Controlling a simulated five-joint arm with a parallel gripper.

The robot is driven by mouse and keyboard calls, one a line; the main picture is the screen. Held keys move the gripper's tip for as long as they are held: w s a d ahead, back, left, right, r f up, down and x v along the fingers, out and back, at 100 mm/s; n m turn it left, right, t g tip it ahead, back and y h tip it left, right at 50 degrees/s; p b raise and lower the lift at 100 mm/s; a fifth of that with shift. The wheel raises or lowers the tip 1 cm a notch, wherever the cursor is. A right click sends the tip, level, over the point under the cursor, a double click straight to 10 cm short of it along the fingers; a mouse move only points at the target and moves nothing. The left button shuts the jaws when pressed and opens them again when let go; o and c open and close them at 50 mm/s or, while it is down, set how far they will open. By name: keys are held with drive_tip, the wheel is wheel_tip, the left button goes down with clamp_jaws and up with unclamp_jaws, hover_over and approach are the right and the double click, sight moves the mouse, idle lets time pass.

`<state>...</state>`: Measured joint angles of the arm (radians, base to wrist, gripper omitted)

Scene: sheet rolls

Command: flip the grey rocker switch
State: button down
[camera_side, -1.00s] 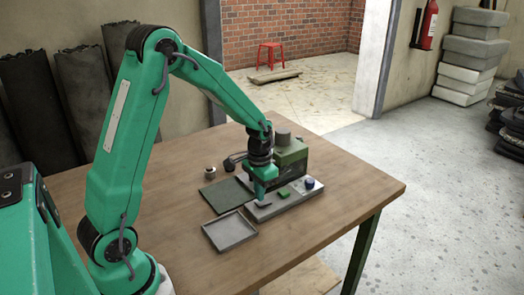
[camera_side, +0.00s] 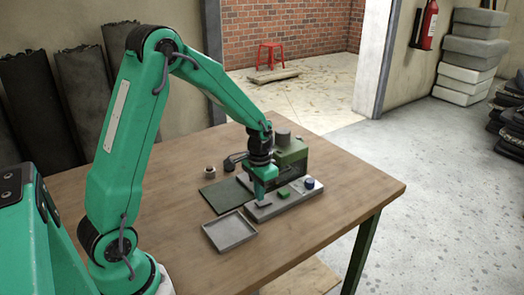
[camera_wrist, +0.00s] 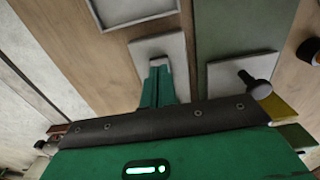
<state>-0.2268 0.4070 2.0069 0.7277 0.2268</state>
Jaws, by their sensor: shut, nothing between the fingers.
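The grey rocker switch (camera_side: 264,205) is a small dark shape near the front left end of a pale grey panel (camera_side: 258,216). My gripper (camera_side: 259,201) points down with its fingers shut and empty, right at the rocker. I cannot tell whether they touch it or which way the rocker is tilted. In the wrist view my green fingers (camera_wrist: 158,65) end over the pale panel (camera_wrist: 172,43), and they hide the rocker or most of it.
A green machine (camera_side: 293,157) stands behind. A shallow grey tray (camera_side: 229,231) lies in front left, a dark green mat (camera_side: 224,194) behind it. The table's right side is clear.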

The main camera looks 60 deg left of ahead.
sight(259, 204)
drive_tip(key=shift+f, duration=0.95)
idle(1.2)
drive_tip(key=shift+r, duration=3.55)
drive_tip(key=s+d+r+t, duration=0.2)
drive_tip(key=s+d+r, duration=0.2)
drive_tip(key=s+r, duration=0.3)
drive_tip(key=s+d+r+t, duration=0.3)
drive_tip(key=s+d+r, duration=0.2)
drive_tip(key=s, duration=0.5)
drive_tip(key=shift+s+r+t, duration=0.25)
drive_tip(key=shift+r+t, duration=0.05)
drive_tip(key=shift+r, duration=0.8)
drive_tip(key=shift+d, duration=0.1)
